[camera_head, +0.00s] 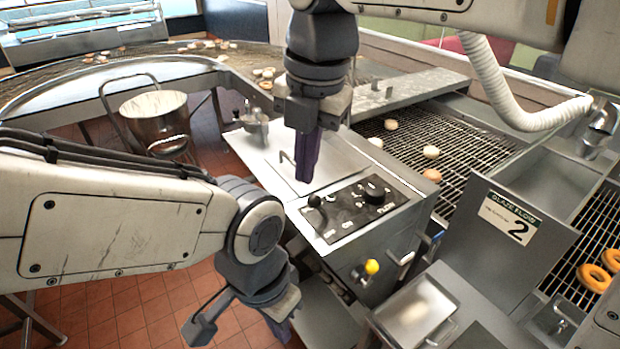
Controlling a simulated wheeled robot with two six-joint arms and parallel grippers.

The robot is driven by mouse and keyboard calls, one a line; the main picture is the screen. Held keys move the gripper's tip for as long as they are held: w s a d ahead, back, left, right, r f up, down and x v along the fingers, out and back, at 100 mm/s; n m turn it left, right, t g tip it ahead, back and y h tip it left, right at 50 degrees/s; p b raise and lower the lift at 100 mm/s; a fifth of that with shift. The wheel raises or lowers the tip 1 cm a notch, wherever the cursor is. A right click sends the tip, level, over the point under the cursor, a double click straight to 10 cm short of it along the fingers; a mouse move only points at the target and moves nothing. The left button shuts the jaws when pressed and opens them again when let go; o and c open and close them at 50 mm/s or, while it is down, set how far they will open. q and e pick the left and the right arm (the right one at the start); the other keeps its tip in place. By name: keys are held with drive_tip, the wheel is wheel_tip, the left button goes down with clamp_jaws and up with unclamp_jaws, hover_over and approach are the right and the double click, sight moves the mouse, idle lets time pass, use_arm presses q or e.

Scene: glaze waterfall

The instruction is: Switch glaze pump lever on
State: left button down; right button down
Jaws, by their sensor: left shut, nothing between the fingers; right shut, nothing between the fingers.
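The glaze machine's control panel (345,221) is a black plate with white markings. A small black lever with a round head (314,201) stands at its left end. A black rotary knob (374,191) sits at its right end. My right gripper (305,177) points down, shut and empty; in the picture its tip is just above and left of the lever, with no clear contact. My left gripper (284,335) is low at the bottom, shut and empty, left of the machine and apart from the panel. The panel's lettering is too small to read surely.
A yellow-knobbed control (372,267) projects from the machine's front. A metal bucket (156,116) stands at left. A wire conveyor (460,150) with donuts runs behind. A metal box labelled 2 (497,262) and a white hose (505,95) are at right. Red tile floor (120,319) shows below.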

drive_tip(key=shift+f, duration=0.1)
drive_tip(key=p, duration=0.3)
hover_over(319, 208)
drive_tip(key=s+a, duration=0.2)
drive_tip(key=s, duration=0.2)
wheel_tip(319, 208, down, 10)
drive_tip(key=shift+f, duration=0.1)
drive_tip(key=shift+w+d+f, duration=0.15)
drive_tip(key=shift+w, duration=0.5)
